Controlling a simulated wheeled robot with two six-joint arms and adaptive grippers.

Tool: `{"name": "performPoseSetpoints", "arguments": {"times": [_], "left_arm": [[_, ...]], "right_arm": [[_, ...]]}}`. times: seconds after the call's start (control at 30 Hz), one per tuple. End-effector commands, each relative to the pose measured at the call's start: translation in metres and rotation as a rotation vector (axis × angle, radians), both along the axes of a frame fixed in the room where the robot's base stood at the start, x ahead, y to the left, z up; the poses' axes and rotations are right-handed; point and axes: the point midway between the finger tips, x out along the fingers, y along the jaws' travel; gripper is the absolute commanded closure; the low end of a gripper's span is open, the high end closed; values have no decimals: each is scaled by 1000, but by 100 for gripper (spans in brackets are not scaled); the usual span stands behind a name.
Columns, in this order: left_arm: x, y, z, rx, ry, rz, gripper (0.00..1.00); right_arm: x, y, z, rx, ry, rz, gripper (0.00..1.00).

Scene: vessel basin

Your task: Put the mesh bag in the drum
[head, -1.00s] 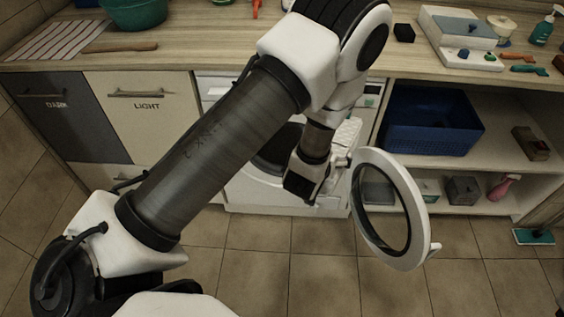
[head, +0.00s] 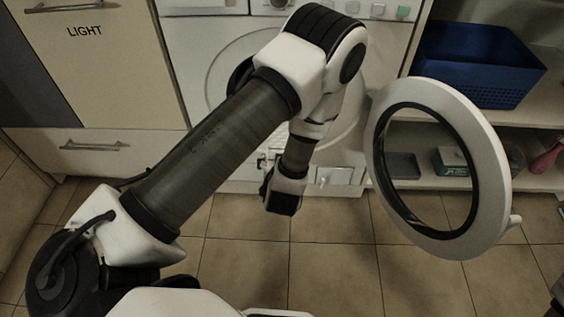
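The front-loading washing machine (head: 190,60) stands ahead of me, its round door (head: 488,150) swung wide open to the right. My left arm crosses in front of the machine and hides most of the drum opening; a dark part of it (head: 238,82) shows left of the arm. The wrist end of my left arm is low in front of the machine. My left gripper (head: 265,166) is mostly hidden behind the wrist, so its fingers cannot be made out. I cannot make out the mesh bag in this view.
A blue basket (head: 475,65) sits on the shelf at the right, with small boxes (head: 450,160) and a pink bottle (head: 546,158) below. A cabinet front marked LIGHT (head: 100,80) is at the left. The tiled floor (head: 330,270) in front is clear.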

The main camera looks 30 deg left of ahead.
Motion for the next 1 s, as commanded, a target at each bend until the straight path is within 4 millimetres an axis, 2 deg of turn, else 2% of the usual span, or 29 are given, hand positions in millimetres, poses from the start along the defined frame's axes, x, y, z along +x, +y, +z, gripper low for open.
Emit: {"name": "performPoseSetpoints", "arguments": {"times": [0.27, 1.0], "left_arm": [[16, 10, 0, -1, -5, 6, 49], [92, 56, -1, -2, -5, 3, 49]], "right_arm": [[0, 0, -6, 0, 0, 0, 60], [0, 0, -29, 0, 0, 0, 60]]}}
